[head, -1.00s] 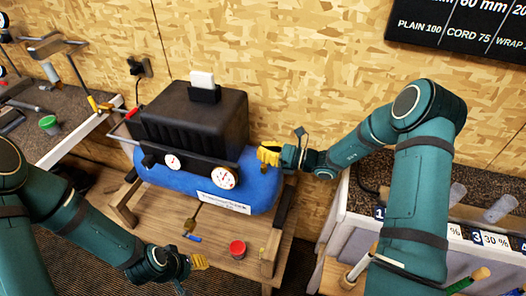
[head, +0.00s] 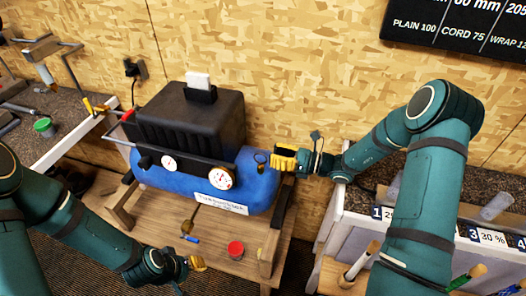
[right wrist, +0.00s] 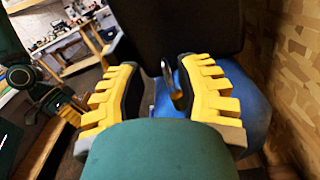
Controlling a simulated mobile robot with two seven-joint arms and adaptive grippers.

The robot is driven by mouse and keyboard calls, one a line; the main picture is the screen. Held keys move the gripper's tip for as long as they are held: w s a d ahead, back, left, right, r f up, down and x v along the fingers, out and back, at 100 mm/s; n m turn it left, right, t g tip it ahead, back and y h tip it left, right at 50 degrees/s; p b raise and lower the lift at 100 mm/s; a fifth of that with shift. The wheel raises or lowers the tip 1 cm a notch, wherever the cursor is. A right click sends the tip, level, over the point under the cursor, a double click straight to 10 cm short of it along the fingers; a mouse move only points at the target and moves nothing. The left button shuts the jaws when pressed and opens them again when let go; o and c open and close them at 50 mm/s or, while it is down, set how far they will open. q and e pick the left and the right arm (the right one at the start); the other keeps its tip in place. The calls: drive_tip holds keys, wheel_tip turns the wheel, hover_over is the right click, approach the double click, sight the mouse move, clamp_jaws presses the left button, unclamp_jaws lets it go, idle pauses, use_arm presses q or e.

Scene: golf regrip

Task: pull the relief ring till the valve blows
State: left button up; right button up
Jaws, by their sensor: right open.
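The blue compressor tank (head: 180,178) lies on a wooden stand under a black housing (head: 190,122). The dark relief ring (head: 261,157) shows at the tank's right end. My right gripper (head: 276,159) is just right of the ring, with its yellow fingers pointing at it. In the right wrist view my right gripper's fingers (right wrist: 160,92) are spread wide, and the ring (right wrist: 178,98) shows between them, apparently not gripped. My left gripper (head: 199,263) is low at the stand's front; its finger gap is not clear.
Two white gauges, left (head: 169,163) and right (head: 221,178), sit on the compressor's front. A red cap (head: 235,249) stands on the stand's lower board. A valve with a blue handle (head: 189,237) hangs below the tank. A wood-chip wall is close behind.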

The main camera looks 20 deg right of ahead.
drive_tip(key=v, duration=0.6)
drive_tip(key=shift+s+d, duration=0.15)
drive_tip(key=shift+s, duration=0.05)
